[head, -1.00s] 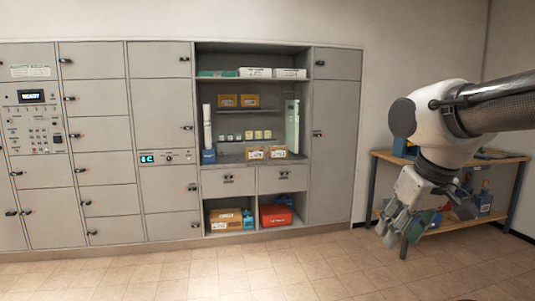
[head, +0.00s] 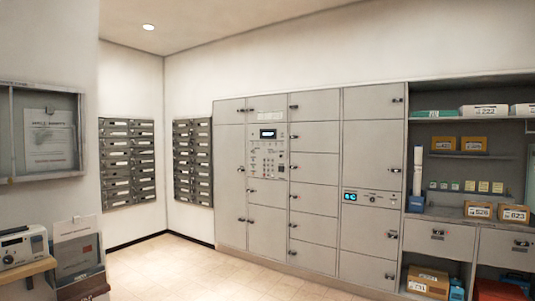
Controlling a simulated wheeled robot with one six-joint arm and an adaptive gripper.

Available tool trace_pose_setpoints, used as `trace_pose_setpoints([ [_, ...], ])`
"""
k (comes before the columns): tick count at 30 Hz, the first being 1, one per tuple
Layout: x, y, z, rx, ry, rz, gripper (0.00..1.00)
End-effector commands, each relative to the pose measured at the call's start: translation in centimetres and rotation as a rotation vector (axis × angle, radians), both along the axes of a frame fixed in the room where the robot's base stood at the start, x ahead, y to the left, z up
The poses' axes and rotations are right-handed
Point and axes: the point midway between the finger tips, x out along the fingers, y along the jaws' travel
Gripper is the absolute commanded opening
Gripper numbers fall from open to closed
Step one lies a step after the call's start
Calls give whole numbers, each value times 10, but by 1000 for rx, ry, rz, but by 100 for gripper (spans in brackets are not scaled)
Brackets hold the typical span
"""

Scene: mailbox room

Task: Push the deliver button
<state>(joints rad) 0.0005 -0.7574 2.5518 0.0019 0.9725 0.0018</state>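A grey locker bank stands along the far wall in the head view. Its main control panel (head: 267,151) has a small dark display (head: 268,133) with a lit readout, and a keypad with several small buttons below it. A second, narrower panel (head: 371,198) sits lower right, with a cyan-lit display (head: 350,197) and small knobs or buttons. The labels are too small to read, so I cannot tell which button is the deliver button. My gripper and arm are outside this view.
Dark mailboxes (head: 128,161) hang on the left walls. A shelf with a pale device (head: 22,246) and a leaflet holder (head: 79,257) stand at the near left. Open shelves with boxes (head: 429,281) are at the right. The tiled floor (head: 185,272) before the lockers is clear.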

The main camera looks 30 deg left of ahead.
Motion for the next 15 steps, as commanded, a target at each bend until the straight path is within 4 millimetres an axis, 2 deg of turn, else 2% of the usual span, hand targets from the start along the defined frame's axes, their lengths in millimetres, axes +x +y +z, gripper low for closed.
trace_pose_setpoints([
  [4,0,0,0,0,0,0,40],
  [5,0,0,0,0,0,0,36],
  [11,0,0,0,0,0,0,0],
  [15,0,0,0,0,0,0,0],
])
